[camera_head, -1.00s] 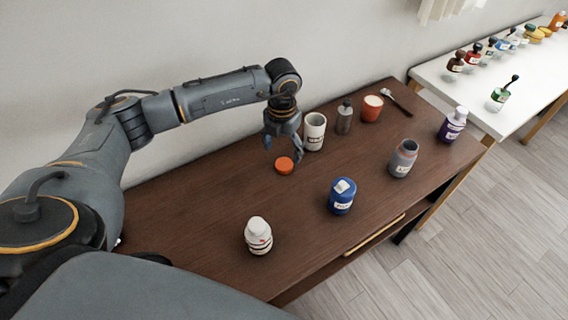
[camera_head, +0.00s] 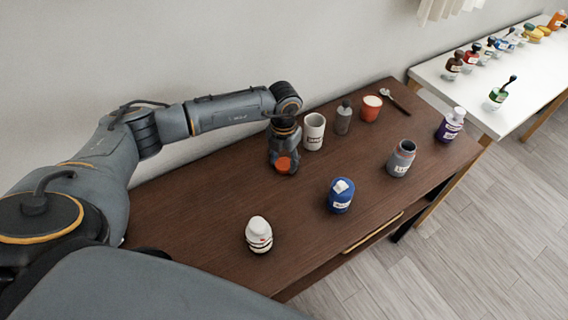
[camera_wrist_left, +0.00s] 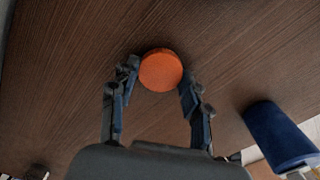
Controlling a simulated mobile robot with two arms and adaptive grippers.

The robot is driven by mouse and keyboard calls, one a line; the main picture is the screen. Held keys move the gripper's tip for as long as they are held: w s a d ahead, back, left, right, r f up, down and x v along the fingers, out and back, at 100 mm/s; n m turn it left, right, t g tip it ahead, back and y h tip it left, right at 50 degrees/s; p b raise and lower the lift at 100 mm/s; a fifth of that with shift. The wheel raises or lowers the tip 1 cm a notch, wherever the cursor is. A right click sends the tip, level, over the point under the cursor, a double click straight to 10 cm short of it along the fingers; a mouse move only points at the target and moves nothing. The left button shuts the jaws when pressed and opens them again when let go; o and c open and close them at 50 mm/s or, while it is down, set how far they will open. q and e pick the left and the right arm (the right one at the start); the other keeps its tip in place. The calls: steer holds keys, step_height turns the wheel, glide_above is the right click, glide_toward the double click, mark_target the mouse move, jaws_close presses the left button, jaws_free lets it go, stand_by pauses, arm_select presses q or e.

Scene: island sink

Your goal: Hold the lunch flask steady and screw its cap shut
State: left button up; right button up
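The lunch flask appears to be the grey jar (camera_head: 401,159) with a white label and an open top, upright on the right part of the brown table. A round orange cap (camera_head: 284,164) lies flat on the table, left of the flask and well apart from it. My left gripper (camera_head: 283,161) is down at the cap. In the left wrist view the cap (camera_wrist_left: 160,70) lies between the tips of the spread fingers (camera_wrist_left: 159,80). Whether either finger touches it is hard to tell. My right gripper is not in view.
A white mug (camera_head: 314,131) stands close right of my left gripper. Behind are a grey bottle (camera_head: 343,118) and a red cup (camera_head: 372,108). A blue jar (camera_head: 341,195), a white bottle (camera_head: 258,235) and a purple bottle (camera_head: 450,125) stand nearer the front and right edges.

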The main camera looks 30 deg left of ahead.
mark_target(284, 164)
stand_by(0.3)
arm_select(q)
steer(key=shift+r, duration=0.55)
step_height(284, 164, up, 2)
steer(key=shift+r+b, duration=0.15)
steer(key=shift+b, duration=0.15)
steer(key=s+d+r+b, duration=0.1)
steer(key=s+d+r, duration=0.2)
steer(key=s+d+r+b, duration=0.1)
steer(key=s+d+r, duration=0.1)
steer(key=s+r, duration=0.1)
steer(key=s+d+r+b, duration=0.1)
steer(key=s+d+r, duration=0.2)
steer(key=s, duration=0.2)
steer(key=shift+d+r, duration=0.3)
steer(key=shift+d, duration=0.05)
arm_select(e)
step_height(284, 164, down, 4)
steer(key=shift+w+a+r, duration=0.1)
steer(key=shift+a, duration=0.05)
arm_select(q)
steer(key=shift+m, duration=0.3)
